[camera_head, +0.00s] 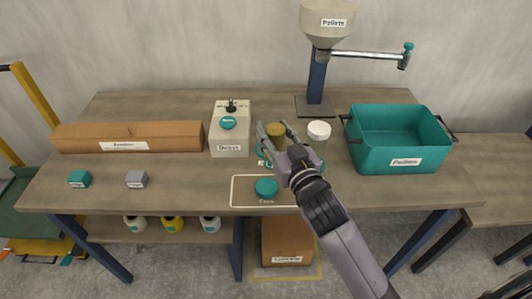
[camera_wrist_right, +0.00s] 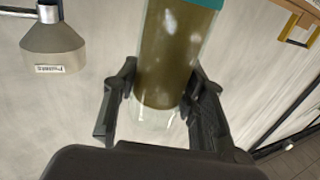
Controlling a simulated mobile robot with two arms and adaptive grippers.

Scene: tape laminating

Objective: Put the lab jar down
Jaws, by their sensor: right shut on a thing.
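The lab jar (camera_head: 276,131) is a clear vessel with olive contents, above the middle of the workbench. My right gripper (camera_head: 275,140) is shut on it, with one finger on each side. In the right wrist view the jar (camera_wrist_right: 168,70) stands between the two dark fingers (camera_wrist_right: 162,95), with olive contents, a clear end and a teal band at the picture's top. The gripper hides its lower part in the head view, so I cannot tell whether it touches the bench. A teal lid (camera_head: 266,187) lies on a labelled, outlined mat (camera_head: 242,194) in front. My left gripper is not in view.
A white-lidded jar (camera_head: 318,132) stands close right of the gripper. A white device (camera_head: 229,143) stands left, a teal bin (camera_head: 398,151) right, and a hopper (camera_head: 327,20) on a post behind. A long brown box (camera_head: 75,137) and two small blocks occupy the left bench.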

